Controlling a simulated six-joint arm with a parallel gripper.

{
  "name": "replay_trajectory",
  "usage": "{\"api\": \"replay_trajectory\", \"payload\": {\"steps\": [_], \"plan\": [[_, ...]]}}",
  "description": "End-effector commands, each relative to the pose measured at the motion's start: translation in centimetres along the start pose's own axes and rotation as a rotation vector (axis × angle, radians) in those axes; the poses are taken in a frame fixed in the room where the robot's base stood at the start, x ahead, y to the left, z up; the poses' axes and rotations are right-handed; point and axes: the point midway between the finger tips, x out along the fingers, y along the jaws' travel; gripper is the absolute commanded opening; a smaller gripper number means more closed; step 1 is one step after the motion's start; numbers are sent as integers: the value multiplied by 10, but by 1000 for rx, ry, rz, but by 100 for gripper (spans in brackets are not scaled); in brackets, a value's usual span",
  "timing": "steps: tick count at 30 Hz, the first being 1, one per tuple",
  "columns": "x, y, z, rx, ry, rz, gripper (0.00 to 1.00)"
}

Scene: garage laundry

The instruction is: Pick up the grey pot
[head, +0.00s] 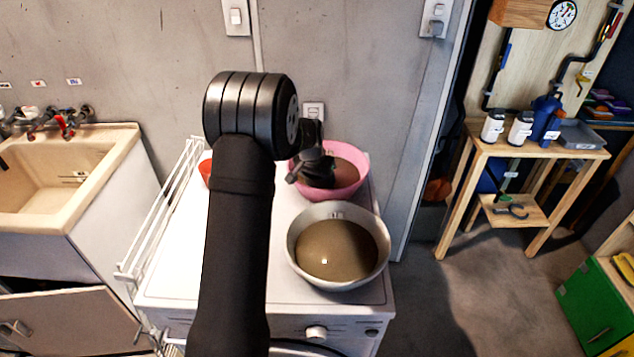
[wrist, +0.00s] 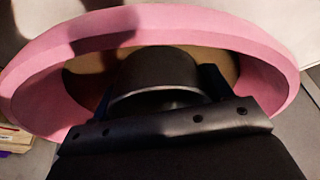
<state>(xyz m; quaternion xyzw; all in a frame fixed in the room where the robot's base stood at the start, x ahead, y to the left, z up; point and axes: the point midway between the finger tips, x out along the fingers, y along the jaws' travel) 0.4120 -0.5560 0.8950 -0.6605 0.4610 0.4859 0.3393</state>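A dark grey, rounded thing (wrist: 155,78), which looks like the grey pot, shows inside the pink bowl (wrist: 35,85) in the wrist view. My gripper (head: 318,168) is at the pink bowl (head: 352,190) on the white washer top in the head view. In the wrist view, narrow dark-blue parts, perhaps its fingers, show on both sides of the dark thing. I cannot tell whether they touch it or how far apart they are. In the head view my gripper and arm hide most of what is there, so the pot is not clear.
A pale grey-white bowl (head: 293,248) with a brown inside stands in front of the pink bowl. A white rack (head: 165,215) lines the washer's left edge. A small red thing (head: 205,170) sits behind my arm. The wall is close behind.

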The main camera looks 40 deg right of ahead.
Motion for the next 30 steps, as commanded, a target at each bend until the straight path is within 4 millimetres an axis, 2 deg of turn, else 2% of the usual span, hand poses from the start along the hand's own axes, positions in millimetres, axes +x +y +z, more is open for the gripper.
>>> {"api": "replay_trajectory", "payload": {"steps": [1, 3, 15, 20, 24, 25, 30], "plan": [[0, 0, 0, 0, 0, 0, 57], [0, 0, 0, 0, 0, 0, 49], [-3, 0, -1, 0, 1, 0, 49], [-16, 0, -5, 0, 1, -1, 49], [-38, 0, -12, 1, 2, -1, 49], [-43, 1, -13, 2, 1, -1, 49], [-67, 42, -10, 5, 0, 1, 49]]}}
